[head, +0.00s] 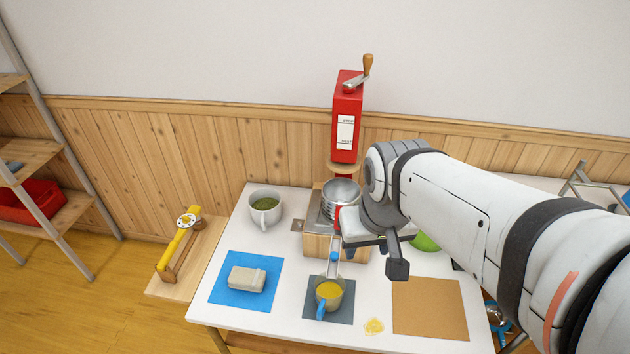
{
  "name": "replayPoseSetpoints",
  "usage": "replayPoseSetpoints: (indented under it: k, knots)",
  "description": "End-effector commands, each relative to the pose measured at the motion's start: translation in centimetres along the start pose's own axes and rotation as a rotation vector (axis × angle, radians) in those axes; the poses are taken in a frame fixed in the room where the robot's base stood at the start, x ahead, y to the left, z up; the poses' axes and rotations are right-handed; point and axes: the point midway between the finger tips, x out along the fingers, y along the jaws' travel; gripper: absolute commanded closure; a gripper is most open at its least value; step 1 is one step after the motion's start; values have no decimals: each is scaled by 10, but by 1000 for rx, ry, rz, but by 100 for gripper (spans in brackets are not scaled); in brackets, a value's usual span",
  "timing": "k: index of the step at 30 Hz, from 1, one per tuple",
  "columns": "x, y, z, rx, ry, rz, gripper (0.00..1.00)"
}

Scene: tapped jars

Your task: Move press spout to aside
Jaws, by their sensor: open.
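The press (318,243) has a wooden base and a metal top, with stacked metal bowls (341,193) on it. A narrow metal spout (334,268) with a blue part points down toward the front, over a cup of yellow liquid (329,290). My gripper (370,257) is open, just right of the spout and in front of the press. One dark finger (397,268) shows clearly; the other is hard to make out. No contact with the spout can be made out. My arm and gripper hide the press's right side.
A tall red grinder (346,125) rises behind the press. A cup of green contents (265,207) stands left. A grey block (247,279) lies on a blue mat (217,292). A brown mat (430,310) is bare at front right. A green object (425,242) is partly hidden by my arm.

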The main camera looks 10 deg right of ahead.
Motion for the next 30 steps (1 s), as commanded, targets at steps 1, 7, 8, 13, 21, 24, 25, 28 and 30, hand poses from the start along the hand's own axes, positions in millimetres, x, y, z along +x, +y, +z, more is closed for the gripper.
replayPoseSetpoints:
  k: [1,7,8,13,21,24,25,28,30]
  knots:
    - [6,0,-4,20,-8,0,55]
    - [50,0,-44,236,-61,6,55]
    - [60,0,-52,283,-72,9,55]
    - [125,-1,-97,560,-127,36,55]
    - [228,-2,-144,928,-190,96,55]
    - [252,-2,-152,1010,-200,112,55]
    - [256,-2,-154,1027,-201,115,55]
    - [268,-2,-157,1066,-206,123,55]
    - [274,-2,-156,1076,-208,126,55]
